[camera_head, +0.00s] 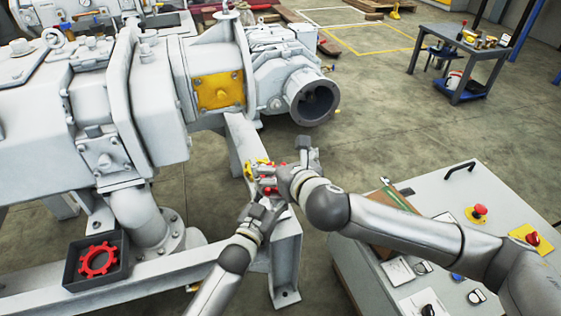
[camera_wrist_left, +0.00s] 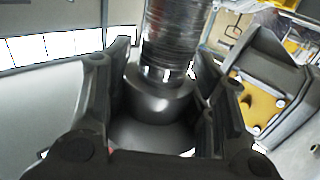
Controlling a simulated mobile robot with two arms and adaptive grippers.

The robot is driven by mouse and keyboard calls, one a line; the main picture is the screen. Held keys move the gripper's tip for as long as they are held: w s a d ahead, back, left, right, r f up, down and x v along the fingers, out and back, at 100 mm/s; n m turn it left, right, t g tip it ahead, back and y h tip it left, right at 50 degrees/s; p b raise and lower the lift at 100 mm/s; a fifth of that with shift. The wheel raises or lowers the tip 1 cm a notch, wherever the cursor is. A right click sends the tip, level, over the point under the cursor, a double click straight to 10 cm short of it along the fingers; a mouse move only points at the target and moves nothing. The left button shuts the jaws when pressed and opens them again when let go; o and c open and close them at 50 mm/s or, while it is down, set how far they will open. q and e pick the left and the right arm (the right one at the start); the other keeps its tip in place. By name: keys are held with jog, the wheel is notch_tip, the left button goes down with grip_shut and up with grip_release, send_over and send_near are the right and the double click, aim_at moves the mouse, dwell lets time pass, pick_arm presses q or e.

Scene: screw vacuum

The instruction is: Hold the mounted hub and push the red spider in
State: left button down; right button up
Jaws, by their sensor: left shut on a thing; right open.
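A red toothed, star-shaped piece (camera_head: 97,259), which looks like the red spider, lies in a black tray (camera_head: 68,272) at the lower left of the head view. My left gripper (camera_head: 263,212) is low at the middle, by the frame leg under the pump. In the left wrist view its dark fingers are shut around a rounded grey metal part (camera_wrist_left: 160,98) with a ribbed shaft (camera_wrist_left: 175,35); I cannot tell if this is the hub. My right gripper (camera_head: 284,167) is open just above the left one. Small red and yellow bits show between the grippers, too small to identify.
The large grey pump (camera_head: 150,95) fills the upper left, with a yellow plate (camera_head: 219,91) and an open round port (camera_head: 312,98). A grey control cabinet (camera_head: 455,200) with red buttons stands at the right under my right arm. A workbench (camera_head: 465,48) stands farther back.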

pick_arm(q)
jog(key=shift+f, duration=0.3)
jog(key=c, duration=0.7)
grip_release()
pick_arm(e)
jog(key=shift+f, duration=0.1)
pick_arm(q)
jog(key=shift+o, duration=0.8)
jog(key=shift+r, duration=0.2)
